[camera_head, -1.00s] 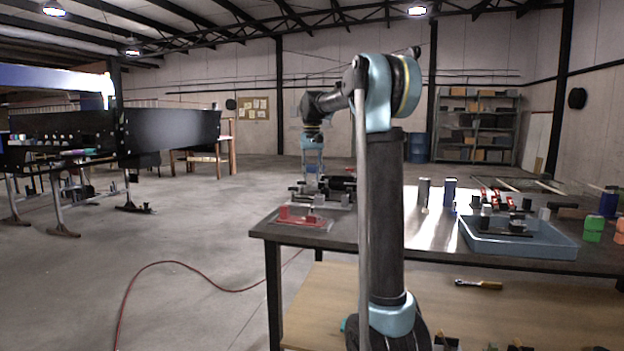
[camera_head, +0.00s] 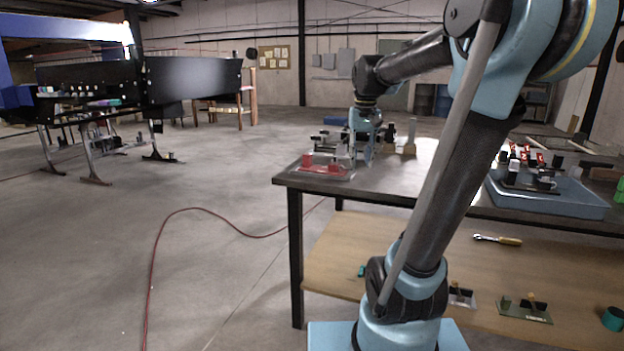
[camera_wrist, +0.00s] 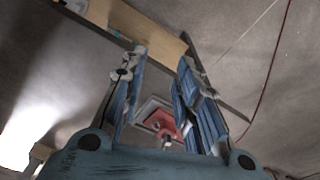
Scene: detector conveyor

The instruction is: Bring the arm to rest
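My gripper (camera_head: 366,148) hangs at the far left part of the dark table (camera_head: 400,180), just behind and right of a red part on a pale plate (camera_head: 322,168) in the head view. In the wrist view my gripper (camera_wrist: 160,57) has its two blue fingers apart with nothing held between them. The red part (camera_wrist: 165,124) shows beyond, in the gap between the fingers. I cannot tell how high the gripper is above the table. My arm leans to the right in the head view and hides part of the table.
A blue tray (camera_head: 560,203) with several parts stands on the table's right side. A wooden lower shelf (camera_head: 400,258) holds a yellow-handled tool (camera_head: 498,239) and small parts. A red hose (camera_head: 160,240) lies on the open floor at left. A black conveyor (camera_head: 195,78) stands behind it.

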